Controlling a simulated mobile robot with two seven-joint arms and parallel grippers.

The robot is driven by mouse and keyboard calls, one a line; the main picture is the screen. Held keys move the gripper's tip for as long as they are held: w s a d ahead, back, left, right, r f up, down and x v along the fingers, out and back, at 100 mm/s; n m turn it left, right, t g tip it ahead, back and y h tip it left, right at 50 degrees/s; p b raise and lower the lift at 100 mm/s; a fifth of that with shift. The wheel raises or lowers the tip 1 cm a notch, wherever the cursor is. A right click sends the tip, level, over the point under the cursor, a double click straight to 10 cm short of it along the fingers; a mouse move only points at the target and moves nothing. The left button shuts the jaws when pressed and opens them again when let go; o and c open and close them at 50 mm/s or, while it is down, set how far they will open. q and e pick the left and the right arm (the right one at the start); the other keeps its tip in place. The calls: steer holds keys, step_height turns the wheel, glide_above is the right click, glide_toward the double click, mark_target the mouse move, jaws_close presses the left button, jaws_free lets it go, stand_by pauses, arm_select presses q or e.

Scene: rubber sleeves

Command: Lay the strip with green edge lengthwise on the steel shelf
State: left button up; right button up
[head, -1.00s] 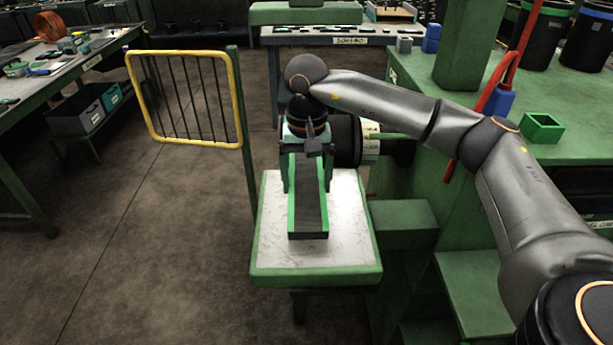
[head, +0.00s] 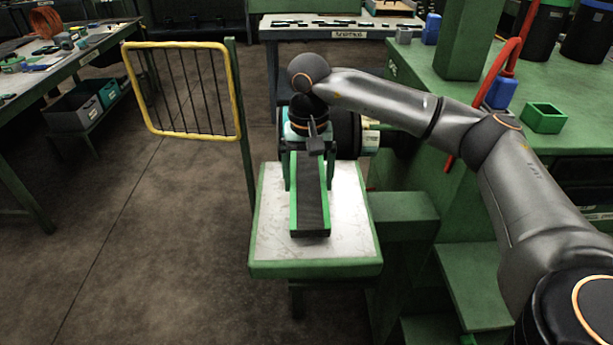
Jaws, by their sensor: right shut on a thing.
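The strip with green edge (head: 313,200) is a dark, flat, long piece with green along its sides. It points lengthwise toward me over the steel shelf (head: 350,235), which has a pale scuffed top and a green rim. My right gripper (head: 303,157) is shut on the strip's far end, with the jaws partly hidden by the wrist. The strip's near end is over the shelf top, short of the front rim. I cannot tell whether its underside touches the shelf. My left gripper is not in view.
A yellow-framed barred gate (head: 182,90) on a green post stands left of the shelf. A dark roller (head: 347,135) is behind the shelf. A green bench (head: 470,110) with a green square box (head: 543,117) is at right. Open floor lies at left.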

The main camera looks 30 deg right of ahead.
steer(key=shift+s+d+f+b, duration=0.2)
steer(key=shift+f+b, duration=0.3)
steer(key=shift+f, duration=0.2)
steer(key=shift+s+d+f+b, duration=0.1)
steer(key=shift+d+f+b, duration=0.1)
steer(key=shift+f+b, duration=0.4)
steer(key=shift+f, duration=0.1)
steer(key=o, duration=1.1)
steer(key=shift+o, duration=0.2)
step_height(320, 180, up, 13)
steer(key=shift+f, duration=0.2)
